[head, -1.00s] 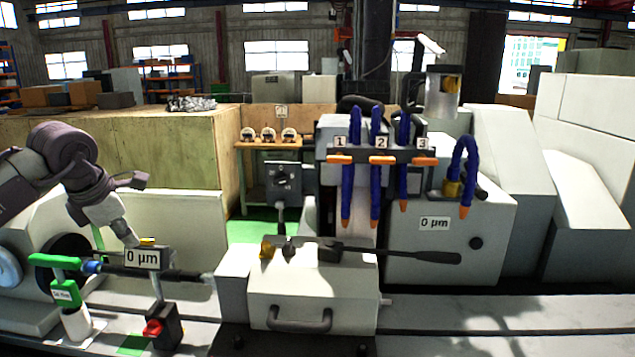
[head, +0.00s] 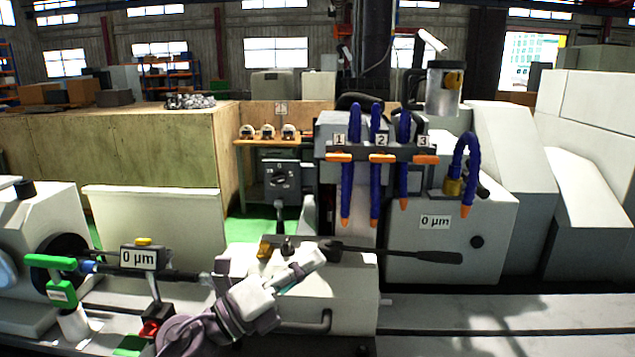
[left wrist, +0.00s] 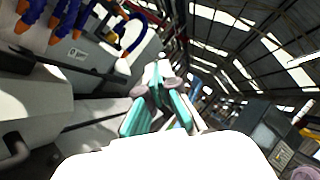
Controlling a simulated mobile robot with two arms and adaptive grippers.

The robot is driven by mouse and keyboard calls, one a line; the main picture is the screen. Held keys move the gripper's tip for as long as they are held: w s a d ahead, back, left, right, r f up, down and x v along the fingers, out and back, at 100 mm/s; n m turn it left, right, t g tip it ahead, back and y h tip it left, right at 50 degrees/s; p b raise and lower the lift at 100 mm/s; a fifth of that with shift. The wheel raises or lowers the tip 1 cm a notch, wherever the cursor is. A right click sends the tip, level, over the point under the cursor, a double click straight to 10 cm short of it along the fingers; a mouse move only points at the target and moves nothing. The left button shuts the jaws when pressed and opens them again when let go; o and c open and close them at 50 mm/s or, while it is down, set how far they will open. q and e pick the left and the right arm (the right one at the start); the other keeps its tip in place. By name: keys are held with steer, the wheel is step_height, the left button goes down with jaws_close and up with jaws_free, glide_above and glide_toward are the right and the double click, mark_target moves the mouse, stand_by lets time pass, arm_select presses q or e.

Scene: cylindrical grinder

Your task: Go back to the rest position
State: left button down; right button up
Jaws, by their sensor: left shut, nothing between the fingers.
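My left gripper (head: 312,258) is shut and empty. In the head view its arm comes up from the bottom, and the gripper points up and right in front of the white housing (head: 345,290) with the dark handle. In the left wrist view the teal-sided fingers (left wrist: 158,78) are together, with the machine to the left and the hall roof beyond. I cannot tell how far the gripper is from the housing. My right gripper is not in view.
A black lever (head: 420,255) reaches right above the housing. Blue hoses (head: 376,180) with orange tips hang behind it. The table's right side (head: 520,315) is clear.

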arm_select(q)
steer(key=s+a+f+n+t+y, duration=0.2)
steer(key=s+a+f+n+y, duration=0.1)
steer(key=a+f+n+y, duration=0.9)
steer(key=s+a+f+n+t+y, duration=0.2)
steer(key=a+f+n+y, duration=0.45)
steer(key=n, duration=1.05)
steer(key=s+f+n+g, duration=0.3)
steer(key=s+f+g, duration=0.3)
steer(key=s+f, duration=0.45)
steer(key=s+f+n+g, duration=0.2)
steer(key=s+f+g, duration=0.4)
steer(key=s, duration=0.7)
step_height(320, 180, down, 34)
steer(key=s+a+b, duration=0.1)
steer(key=s+b, duration=0.2)
steer(key=b, duration=0.1)
steer(key=s+a+f+g+b, duration=0.2)
steer(key=s+f+b, duration=0.1)
steer(key=s+f, duration=1.2)
steer(key=shift+s+a+f, duration=0.2)
steer(key=shift+a+f, duration=0.2)
steer(key=shift+f, duration=0.55)
